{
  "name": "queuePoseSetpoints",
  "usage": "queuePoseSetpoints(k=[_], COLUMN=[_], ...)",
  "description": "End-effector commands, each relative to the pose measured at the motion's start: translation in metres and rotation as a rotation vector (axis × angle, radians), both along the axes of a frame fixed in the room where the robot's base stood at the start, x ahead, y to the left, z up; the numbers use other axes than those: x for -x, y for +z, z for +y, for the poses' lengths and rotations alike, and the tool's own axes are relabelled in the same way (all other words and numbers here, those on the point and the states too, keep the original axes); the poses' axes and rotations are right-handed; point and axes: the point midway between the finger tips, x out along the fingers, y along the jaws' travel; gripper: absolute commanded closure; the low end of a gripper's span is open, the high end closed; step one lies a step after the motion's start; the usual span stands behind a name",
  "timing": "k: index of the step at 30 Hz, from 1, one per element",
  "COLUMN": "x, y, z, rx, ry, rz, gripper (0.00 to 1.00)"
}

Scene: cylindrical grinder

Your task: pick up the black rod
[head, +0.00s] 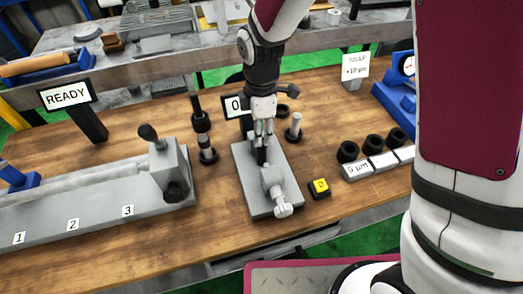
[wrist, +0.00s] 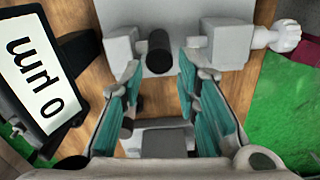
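The black rod (wrist: 158,52) shows in the wrist view as a short dark cylinder between two grey blocks of a grey fixture (wrist: 176,62). In the head view the fixture (head: 252,200) stands on the wooden bench, and a dark piece that looks like the rod (head: 262,156) shows just below my fingers. My gripper (head: 263,135) points down over the fixture. In the wrist view my gripper (wrist: 160,80) is open, its teal-padded fingers apart on either side of the rod's line. I cannot tell whether a finger touches the rod.
A "0 µm" display (wrist: 32,78) stands close to the left in the wrist view. A yellow button (head: 320,186) and several black rings (head: 373,143) lie to the right. Dark posts (head: 207,150) and a grey numbered slide (head: 100,205) are to the left.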

Motion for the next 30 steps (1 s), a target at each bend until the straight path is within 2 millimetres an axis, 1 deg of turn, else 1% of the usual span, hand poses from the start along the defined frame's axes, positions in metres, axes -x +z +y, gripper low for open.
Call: queuePoseSetpoints(k=[6, 9, 12, 18, 20, 21, 22, 30], x=[0.001, 0.0, 0.0, -0.001, -0.001, -0.001, -0.001, -0.001], y=[-0.03, -0.039, -0.042, -0.042, -0.042, -0.042, -0.042, -0.041], z=[-0.001, -0.001, -0.001, -0.001, -0.001, -0.001, -0.001, 0.0], rx=[0.002, 0.001, 0.001, 0.0, 0.0, 0.0, 0.0, 0.0], ry=[0.0, -0.001, -0.001, -0.001, -0.001, -0.001, -0.001, -0.001], rz=[0.005, 0.002, 0.002, 0.001, 0.001, 0.001, 0.001, -0.001], gripper=[0.71, 0.71, 0.71, 0.71, 0.84, 0.93, 1.0, 1.0])
